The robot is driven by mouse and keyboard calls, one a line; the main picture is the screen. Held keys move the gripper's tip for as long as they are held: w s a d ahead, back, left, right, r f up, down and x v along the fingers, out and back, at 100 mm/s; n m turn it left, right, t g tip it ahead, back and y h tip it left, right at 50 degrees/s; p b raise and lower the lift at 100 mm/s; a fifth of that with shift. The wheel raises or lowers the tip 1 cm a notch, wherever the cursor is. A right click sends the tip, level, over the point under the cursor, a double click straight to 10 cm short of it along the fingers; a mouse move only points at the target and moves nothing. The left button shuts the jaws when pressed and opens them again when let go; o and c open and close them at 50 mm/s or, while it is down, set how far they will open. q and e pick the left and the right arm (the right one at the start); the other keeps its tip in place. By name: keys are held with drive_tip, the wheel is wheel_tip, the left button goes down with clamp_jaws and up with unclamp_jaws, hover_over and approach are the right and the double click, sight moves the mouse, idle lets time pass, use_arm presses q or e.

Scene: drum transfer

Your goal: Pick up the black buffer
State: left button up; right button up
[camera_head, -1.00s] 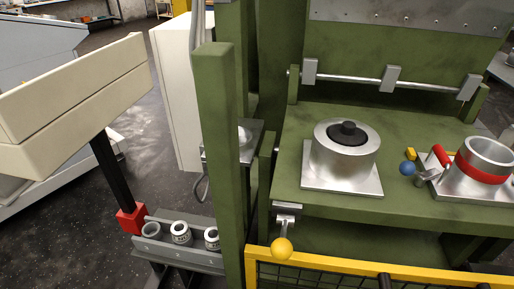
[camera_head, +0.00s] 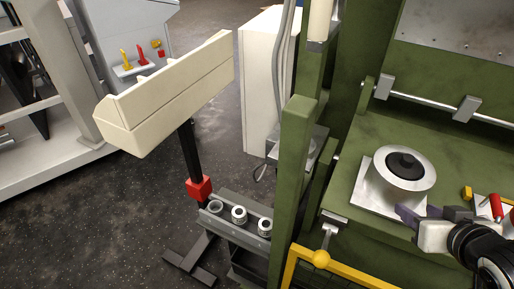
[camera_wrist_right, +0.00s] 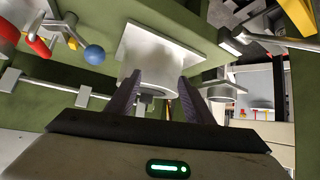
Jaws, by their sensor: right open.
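The black buffer (camera_head: 404,161) sits on top of a silver drum (camera_head: 399,182), which stands on a square plate (camera_head: 367,196) on the green machine bed. In the right wrist view the drum (camera_wrist_right: 153,72) appears upside down, with a small dark piece that looks like the buffer (camera_wrist_right: 145,98) between the fingers in the picture. My right gripper (camera_head: 430,211) is in front of and below the drum in the head view, its fingers apart and empty. Its spread fingers also show in the right wrist view (camera_wrist_right: 158,86). My left gripper is out of view.
A red handle (camera_head: 496,207) and yellow block (camera_head: 467,193) are right of the drum; a blue ball (camera_wrist_right: 94,54) shows in the wrist view. A green post (camera_head: 297,170) and yellow rail (camera_head: 345,268) stand left and in front. A grey rack (camera_head: 236,227) holds several rings.

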drive_tip(key=t, duration=0.2)
approach(410, 158)
drive_tip(key=shift+w+d+f+m, duration=0.1)
drive_tip(key=shift+w+f+m, duration=0.1)
drive_tip(key=shift+w, duration=0.25)
drive_tip(key=shift+w+d+f+m, duration=0.15)
drive_tip(key=shift+w+f+m, duration=0.05)
drive_tip(key=shift+w, duration=0.2)
drive_tip(key=x, duration=0.6)
drive_tip(key=shift+w+a+f+p, duration=0.15)
drive_tip(key=shift+a+f+p, duration=0.05)
drive_tip(key=shift+a+p, duration=0.1)
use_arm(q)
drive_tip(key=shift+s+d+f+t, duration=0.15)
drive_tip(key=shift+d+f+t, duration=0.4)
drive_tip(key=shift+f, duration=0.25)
use_arm(e)
clamp_jaws()
